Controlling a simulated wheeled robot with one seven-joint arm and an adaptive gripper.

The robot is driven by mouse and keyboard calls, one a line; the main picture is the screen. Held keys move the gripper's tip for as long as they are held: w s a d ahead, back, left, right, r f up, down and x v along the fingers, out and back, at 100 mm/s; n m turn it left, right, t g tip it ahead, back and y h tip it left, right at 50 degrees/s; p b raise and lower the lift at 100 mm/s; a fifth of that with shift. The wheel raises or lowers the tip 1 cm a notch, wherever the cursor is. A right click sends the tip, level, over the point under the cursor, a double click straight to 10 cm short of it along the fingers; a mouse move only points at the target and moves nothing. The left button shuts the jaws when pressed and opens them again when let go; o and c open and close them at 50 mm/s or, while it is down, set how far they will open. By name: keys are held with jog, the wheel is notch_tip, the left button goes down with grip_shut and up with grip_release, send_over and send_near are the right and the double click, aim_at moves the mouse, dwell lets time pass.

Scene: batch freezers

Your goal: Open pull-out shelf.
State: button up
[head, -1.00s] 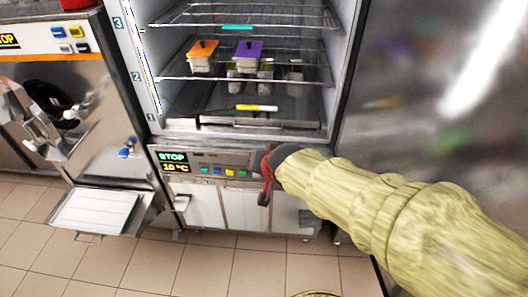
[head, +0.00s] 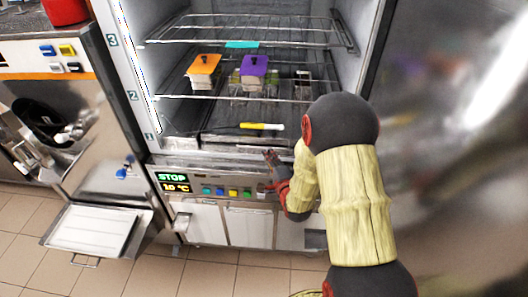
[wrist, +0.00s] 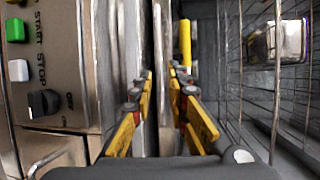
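The pull-out shelf (head: 232,143) is the lowest level inside the open freezer cabinet. It looks pushed in, with a metal front edge just above the cabinet sill. A yellow-handled tool (head: 262,126) lies on it. My gripper (head: 272,157) is in front of the right part of that edge, partly hidden by my arm. In the wrist view my gripper (wrist: 161,72) is open, with one finger on each side of a narrow metal bar (wrist: 163,90) that appears to be the shelf's front edge. I cannot tell if the fingers touch it.
Wire racks (head: 245,35) sit above; one carries containers with an orange lid (head: 205,64) and a purple lid (head: 254,66). A control panel (head: 215,187) is below the sill. A machine with a lowered tray (head: 90,228) stands left. The floor in front is clear.

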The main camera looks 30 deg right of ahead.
jog(key=b+x, duration=0.1)
jog(key=x, duration=0.5)
jog(key=shift+c, duration=1.2)
grip_shut()
jog(key=shift+s, duration=0.1)
